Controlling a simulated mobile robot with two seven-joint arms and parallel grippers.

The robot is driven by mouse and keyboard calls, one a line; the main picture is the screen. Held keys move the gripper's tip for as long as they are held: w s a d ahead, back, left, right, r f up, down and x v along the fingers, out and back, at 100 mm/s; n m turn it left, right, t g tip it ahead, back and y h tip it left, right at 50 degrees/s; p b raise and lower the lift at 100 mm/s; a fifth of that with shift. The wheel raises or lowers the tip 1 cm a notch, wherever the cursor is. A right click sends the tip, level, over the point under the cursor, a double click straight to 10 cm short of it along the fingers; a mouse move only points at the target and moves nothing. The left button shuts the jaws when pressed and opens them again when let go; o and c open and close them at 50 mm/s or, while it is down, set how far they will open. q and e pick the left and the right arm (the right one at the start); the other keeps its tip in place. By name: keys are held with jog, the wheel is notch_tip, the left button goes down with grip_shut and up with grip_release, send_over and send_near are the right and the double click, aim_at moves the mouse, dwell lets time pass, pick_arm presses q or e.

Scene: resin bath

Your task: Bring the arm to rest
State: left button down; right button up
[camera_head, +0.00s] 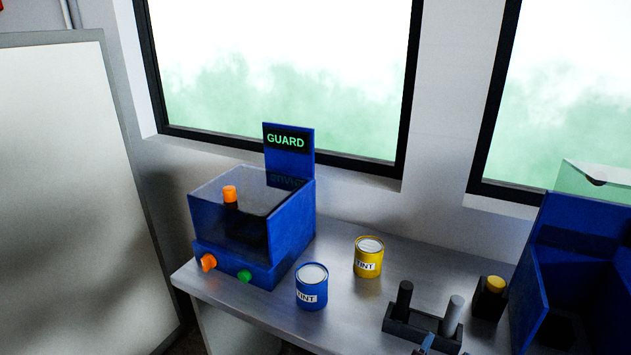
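Neither of my grippers can be made out in the head view. A small blue-grey piece (425,343) shows at the bottom edge, in front of the black holder, and I cannot tell what it is. A blue machine (292,232) with a clear cover stands at the left of the bench. Its raised panel (288,141) reads GUARD in green. An orange-topped black piece (230,197) shows at its cover. An orange knob (208,262) and a green button (244,276) are on its front.
On the metal bench (345,318) stand a blue TINT can (311,289) and a yellow TINT can (368,257). A black holder (400,327) carries a black and a grey cylinder. A yellow-topped black block (488,300) and a blue bin (535,280) are at the right.

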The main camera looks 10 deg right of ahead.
jog(key=s+d+f+m+g+y, duration=0.3)
jog(key=s+d+f+m+g, duration=0.3)
jog(key=m, duration=0.7)
jog(key=s+a+f+m+g+y, duration=0.1)
jog(key=s+a+m+g+y, duration=0.1)
jog(key=s+m+y, duration=0.35)
jog(key=s+a+f+m+g+y, duration=0.1)
jog(key=s+f+m+g+y, duration=0.1)
jog(key=s+m, duration=0.55)
jog(key=w+f+t, duration=0.8)
jog(key=f, duration=0.2)
jog(key=shift+a+f+y, duration=0.2)
jog(key=shift+a+y, duration=0.05)
jog(key=shift+y, duration=0.2)
jog(key=shift+w, duration=0.1)
jog(key=shift+c, duration=0.5)
